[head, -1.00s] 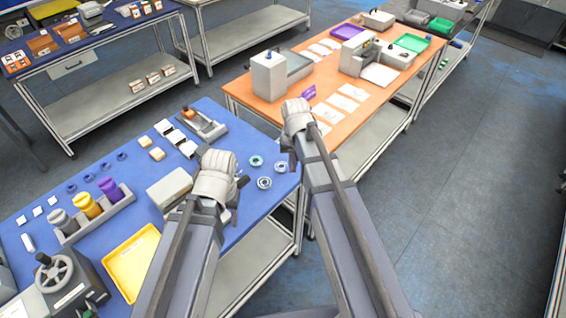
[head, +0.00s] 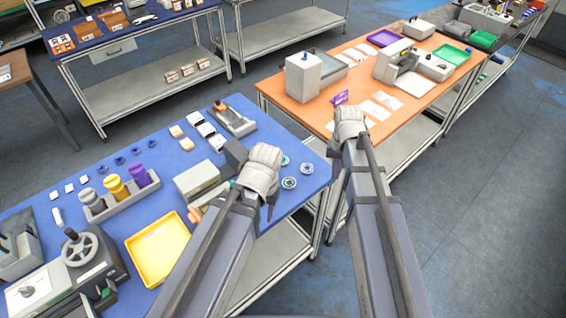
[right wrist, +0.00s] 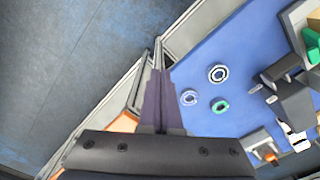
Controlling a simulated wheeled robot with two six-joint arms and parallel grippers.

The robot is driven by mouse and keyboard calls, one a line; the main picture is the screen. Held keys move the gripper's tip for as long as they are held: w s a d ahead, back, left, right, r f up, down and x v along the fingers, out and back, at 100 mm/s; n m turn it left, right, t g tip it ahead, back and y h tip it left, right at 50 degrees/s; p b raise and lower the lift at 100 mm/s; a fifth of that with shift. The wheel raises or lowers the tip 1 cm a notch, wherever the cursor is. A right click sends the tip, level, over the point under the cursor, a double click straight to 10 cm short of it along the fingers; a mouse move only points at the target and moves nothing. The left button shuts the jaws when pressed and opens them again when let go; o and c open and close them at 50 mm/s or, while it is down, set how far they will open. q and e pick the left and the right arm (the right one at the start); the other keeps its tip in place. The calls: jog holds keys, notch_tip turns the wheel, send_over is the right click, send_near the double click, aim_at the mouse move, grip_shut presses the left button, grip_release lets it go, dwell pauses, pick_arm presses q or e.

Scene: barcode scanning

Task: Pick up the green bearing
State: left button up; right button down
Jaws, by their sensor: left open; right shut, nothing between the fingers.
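My right gripper (head: 335,190) is shut and empty near the blue table's right edge, apart from the bearings. Its closed fingers show in the right wrist view (right wrist: 157,75).
A grey box (head: 197,179), a yellow tray (head: 158,249) and a rack (head: 122,204) with coloured bottles stand on the blue table (head: 180,205). The orange table (head: 320,113) stands beyond a gap. Open floor lies to the right.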

jog(key=s+a+f+n+h+b, duration=0.1)
jog(key=s+a+f+n+b, duration=0.4)
jog(key=s, duration=0.9)
jog(key=a+f+b, duration=0.3)
jog(key=a, duration=0.2)
jog(key=shift+s+a+n, duration=0.15)
jog(key=shift+a+n, duration=0.25)
